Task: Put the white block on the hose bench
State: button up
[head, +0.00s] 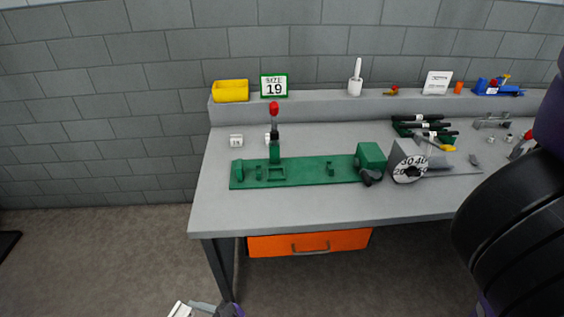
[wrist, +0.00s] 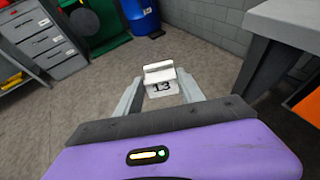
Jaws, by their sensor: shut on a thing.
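A white block marked 13 (wrist: 160,82) is between the fingers of my gripper (wrist: 160,92), which is shut on it, in the wrist view. In the head view, the white block (head: 180,309) and my gripper (head: 205,307) show only in part at the bottom edge, low in front of the bench and left of its leg. The grey bench (head: 300,213), which I take to be the hose bench, carries a green fixture (head: 305,172) with a red-knobbed lever. Its edge also shows at the right of the wrist view (wrist: 290,22).
A small white marked block (head: 236,140) stands at the bench's back left. The shelf holds a yellow bin (head: 231,91) and a SIZE 19 sign (head: 274,85). A numbered dial (head: 410,168) is right of the fixture. The bench's front strip is clear. Grey drawers (wrist: 45,42) stand beyond the floor.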

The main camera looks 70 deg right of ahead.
aim_at(311, 139)
jog(key=i+j+z, duration=0.45)
jog(key=i, duration=0.25)
jog(key=i+j+z, duration=0.4)
jog(key=i, duration=0.25)
